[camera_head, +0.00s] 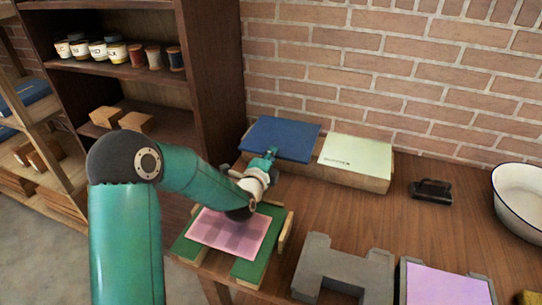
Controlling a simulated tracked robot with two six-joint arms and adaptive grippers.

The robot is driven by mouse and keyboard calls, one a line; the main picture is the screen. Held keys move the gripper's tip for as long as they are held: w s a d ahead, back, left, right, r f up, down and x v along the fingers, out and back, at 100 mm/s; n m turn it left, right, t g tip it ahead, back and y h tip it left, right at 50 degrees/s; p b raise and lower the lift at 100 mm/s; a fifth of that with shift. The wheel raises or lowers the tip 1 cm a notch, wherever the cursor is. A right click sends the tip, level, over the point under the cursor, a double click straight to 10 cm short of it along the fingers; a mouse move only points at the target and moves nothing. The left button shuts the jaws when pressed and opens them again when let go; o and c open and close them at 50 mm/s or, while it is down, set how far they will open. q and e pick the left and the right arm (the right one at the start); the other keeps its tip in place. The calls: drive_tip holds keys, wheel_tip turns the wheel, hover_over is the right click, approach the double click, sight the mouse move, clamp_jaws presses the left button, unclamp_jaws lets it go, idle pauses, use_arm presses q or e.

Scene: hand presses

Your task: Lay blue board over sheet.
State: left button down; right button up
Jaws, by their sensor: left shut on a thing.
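The blue board (288,133) is a flat dark-blue panel at the back left of the table, resting on or just above a low wooden stand. My left gripper (268,157) is at its front edge and is shut on it. The fingertips are small in the picture and partly hidden against the board. The sheet (216,229) is pink with a darker checked pattern. It lies on a green bed (255,264) with wooden side rails, in front of my left wrist, which hides part of its far edge. My right gripper is not in view.
A pale green board (357,157) lies on the wooden stand (345,179) right of the blue board. A grey notched block (343,270) and a lilac sheet (440,287) are at the front. A black tool (431,191) and a white basin (520,202) are at right.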

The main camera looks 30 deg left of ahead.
use_arm(q)
drive_tip(key=shift+r+p, duration=0.4)
drive_tip(key=shift+r, duration=0.95)
